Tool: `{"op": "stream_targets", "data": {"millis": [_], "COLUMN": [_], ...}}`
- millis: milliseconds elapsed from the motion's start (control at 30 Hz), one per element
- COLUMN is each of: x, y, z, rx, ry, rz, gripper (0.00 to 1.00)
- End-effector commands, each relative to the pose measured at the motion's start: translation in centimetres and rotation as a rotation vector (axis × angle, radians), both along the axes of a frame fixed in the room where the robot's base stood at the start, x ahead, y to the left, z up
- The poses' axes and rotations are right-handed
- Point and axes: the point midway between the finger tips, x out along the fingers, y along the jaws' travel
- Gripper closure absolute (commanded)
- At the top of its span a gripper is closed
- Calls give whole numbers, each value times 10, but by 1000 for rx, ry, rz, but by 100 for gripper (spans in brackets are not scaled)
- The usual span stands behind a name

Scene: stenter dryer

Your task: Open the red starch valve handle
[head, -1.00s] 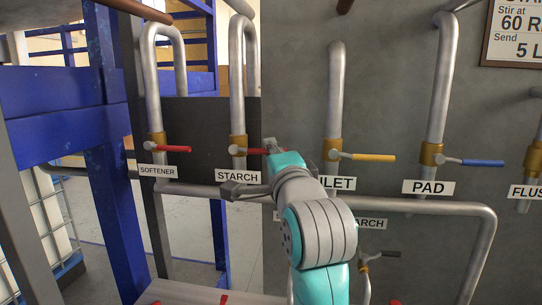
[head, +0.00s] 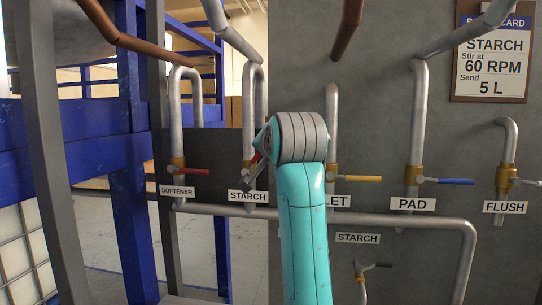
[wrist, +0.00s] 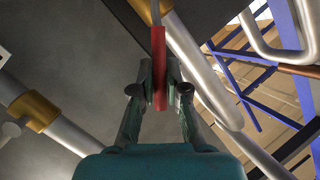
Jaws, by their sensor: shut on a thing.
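The red starch valve handle (head: 256,158) is on the pipe above the STARCH label (head: 243,197). Only a short part of it shows in the head view, slanting up to the right beside my wrist. My gripper (head: 252,173) is at this handle, and my arm hides part of the area to its right. In the wrist view the red handle (wrist: 158,65) runs between the two fingers of my gripper (wrist: 159,88), which are closed on it from both sides.
Left of it is the softener valve with its red handle (head: 192,171). To the right are a yellow handle (head: 362,179), the blue PAD handle (head: 456,182) and the FLUSH valve (head: 503,176). A lower STARCH label (head: 357,238) sits above a dark-handled valve (head: 376,266). Blue posts (head: 130,200) stand left.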

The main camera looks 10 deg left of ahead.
Motion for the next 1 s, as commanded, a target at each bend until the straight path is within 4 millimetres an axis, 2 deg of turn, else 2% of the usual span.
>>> {"op": "stream_targets", "data": {"millis": [200, 500, 1000], "x": [0, 1, 1], "y": [15, 29, 35], "z": [9, 14, 15], "rx": [-187, -374, -468], "ry": [7, 13, 17], "rz": [2, 2, 0], "gripper": [100, 100, 100]}}
